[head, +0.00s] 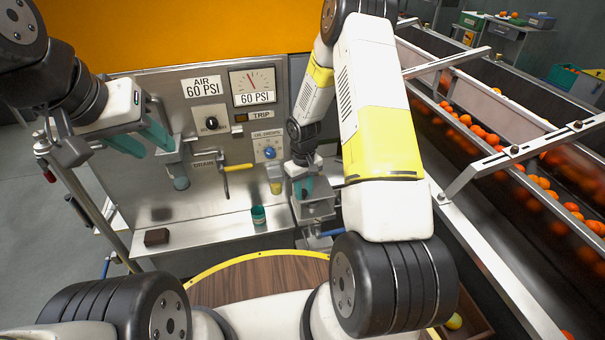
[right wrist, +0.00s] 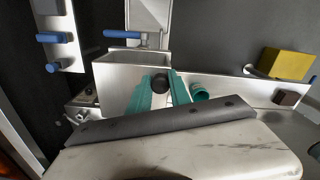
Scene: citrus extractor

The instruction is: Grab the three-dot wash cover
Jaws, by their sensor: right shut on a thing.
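My right gripper (head: 303,187) is at the small steel box (head: 318,209) on the right end of the shelf. In the right wrist view its teal fingers (right wrist: 160,78) are shut on a dark round knob (right wrist: 160,85) at the steel box (right wrist: 118,76). I take the knob to be part of the wash cover; no three-dot mark can be made out, and the fingers hide much of it. My left gripper (head: 143,142) is empty, with its teal fingers apart, in front of the panel's left side.
A teal cup (head: 258,216) stands on the steel shelf (head: 205,228) left of the box. A brown block (head: 157,237) lies further left. A yellow crank handle (head: 237,168) juts from the panel. A conveyor with oranges (head: 480,132) runs along the right.

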